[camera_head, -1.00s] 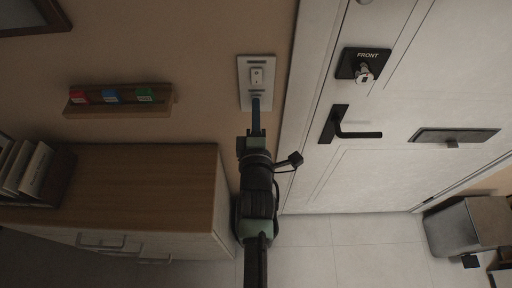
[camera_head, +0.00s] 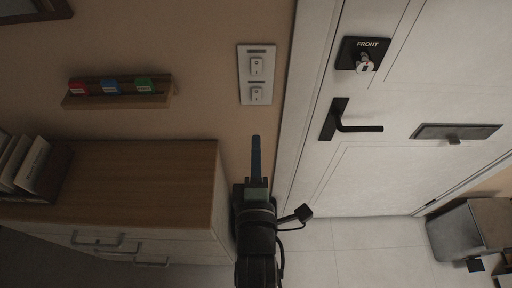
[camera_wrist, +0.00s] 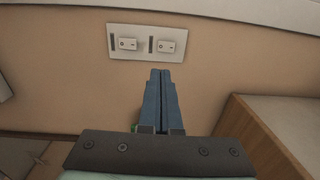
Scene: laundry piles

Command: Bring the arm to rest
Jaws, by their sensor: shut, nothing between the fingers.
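My gripper (camera_head: 256,150) is shut and empty, its blue fingers pressed together and pointing up in the head view. It hangs free in front of the tan wall, below the white switch plate (camera_head: 257,74) and apart from it. In the wrist view, the closed fingers (camera_wrist: 160,78) point toward the wall, and the switch plate (camera_wrist: 118,31) with two rocker switches shows beyond their tips. My arm comes up from the bottom of the head view, between the cabinet and the door.
A wooden cabinet (camera_head: 130,185) with drawers stands close on the left, books (camera_head: 30,163) on it. A small shelf (camera_head: 118,100) holds red, blue and green items. The white door (camera_head: 400,180) on the right has a black handle (camera_head: 355,128). A grey bin (camera_head: 470,232) stands lower right.

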